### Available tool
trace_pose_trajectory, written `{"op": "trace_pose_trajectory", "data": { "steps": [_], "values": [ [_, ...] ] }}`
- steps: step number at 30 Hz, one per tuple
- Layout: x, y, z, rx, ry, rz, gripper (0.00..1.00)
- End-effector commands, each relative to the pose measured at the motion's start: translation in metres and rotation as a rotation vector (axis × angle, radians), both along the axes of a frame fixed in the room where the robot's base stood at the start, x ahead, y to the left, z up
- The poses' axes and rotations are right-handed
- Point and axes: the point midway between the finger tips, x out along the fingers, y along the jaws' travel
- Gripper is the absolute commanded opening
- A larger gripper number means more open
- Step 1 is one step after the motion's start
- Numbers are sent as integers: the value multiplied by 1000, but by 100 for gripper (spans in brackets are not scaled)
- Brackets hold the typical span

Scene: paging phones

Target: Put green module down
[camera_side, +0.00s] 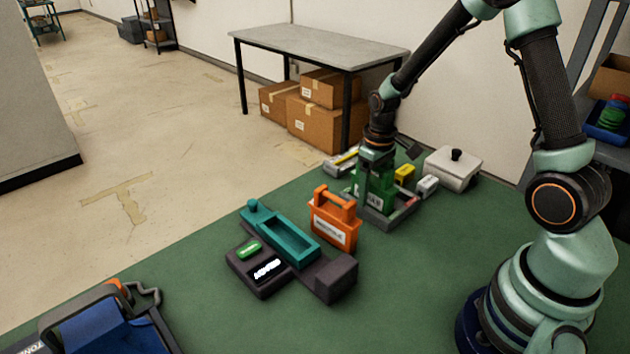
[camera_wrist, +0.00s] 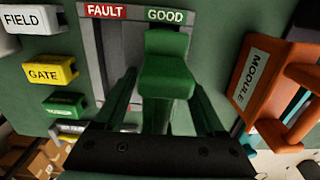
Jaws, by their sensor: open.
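The green module (camera_wrist: 165,65) stands between the two fingers of my gripper (camera_wrist: 163,88) in the wrist view. The fingers are open, one on each side of it, with a visible gap. The module is at the GOOD side of the grey tray (camera_wrist: 88,40), beside the red FAULT label (camera_wrist: 105,11). In the side view the green module (camera_side: 366,198) is at the tray (camera_side: 393,221), under my gripper (camera_side: 376,165). The wrist hides its top there, and I cannot see its underside.
An orange module (camera_side: 335,220) with a handle stands close to the tray. White (camera_side: 427,186) and yellow (camera_side: 404,174) blocks and a lidded white box (camera_side: 453,165) are on the other side. A teal holder (camera_side: 285,239) is further left. The green mat's front middle is clear.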

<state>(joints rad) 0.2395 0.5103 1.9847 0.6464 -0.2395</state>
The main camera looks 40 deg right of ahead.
Motion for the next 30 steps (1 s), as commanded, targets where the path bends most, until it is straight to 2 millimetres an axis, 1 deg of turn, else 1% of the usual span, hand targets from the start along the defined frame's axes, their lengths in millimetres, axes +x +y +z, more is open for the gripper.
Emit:
{"op": "trace_pose_trajectory", "data": {
  "steps": [5,9,15,18,23,26,29,30],
  "values": [
    [1,0,26,-1,-6,0,72],
    [1,0,57,-2,-7,0,72],
    [1,0,94,-1,-5,0,72],
    [0,0,107,-1,-3,0,72],
    [0,1,119,-1,-5,0,72],
    [-3,6,129,-7,-28,2,72],
    [-10,18,147,-16,-81,4,72],
    [-15,24,156,-21,-109,4,72]
  ]
}}
